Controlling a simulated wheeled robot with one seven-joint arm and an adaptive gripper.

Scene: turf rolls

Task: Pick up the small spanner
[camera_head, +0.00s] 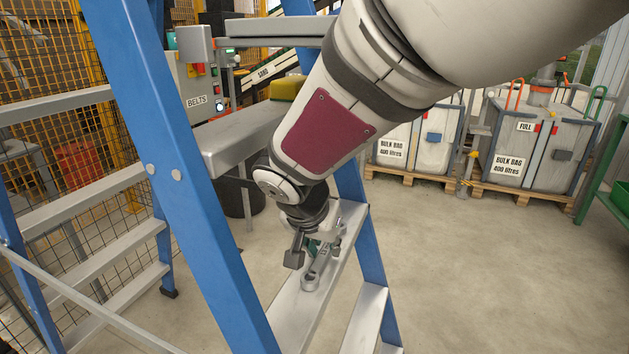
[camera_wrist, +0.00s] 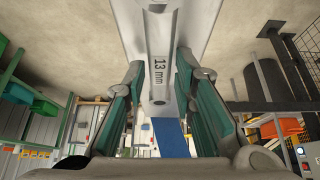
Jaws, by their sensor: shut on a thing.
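The small spanner (camera_head: 311,281) is grey metal and shows at a step (camera_head: 336,300) of the blue ladder, its ring end toward the lower left. In the wrist view the spanner (camera_wrist: 158,62) runs between the fingers and is marked "13 mm". My gripper (camera_head: 321,248) points down at the step and is shut on the spanner; its green-padded fingers (camera_wrist: 158,88) stand on either side of the handle in the wrist view. Part of the spanner is hidden by the gripper. I cannot tell whether it touches the step or is just above it.
The ladder's blue rail (camera_head: 190,185) stands close to the left of my arm, and a higher grey step (camera_head: 240,138) is near my wrist. Bulk bag containers (camera_head: 510,150) stand on pallets at the back right. The floor (camera_head: 480,270) at right is clear.

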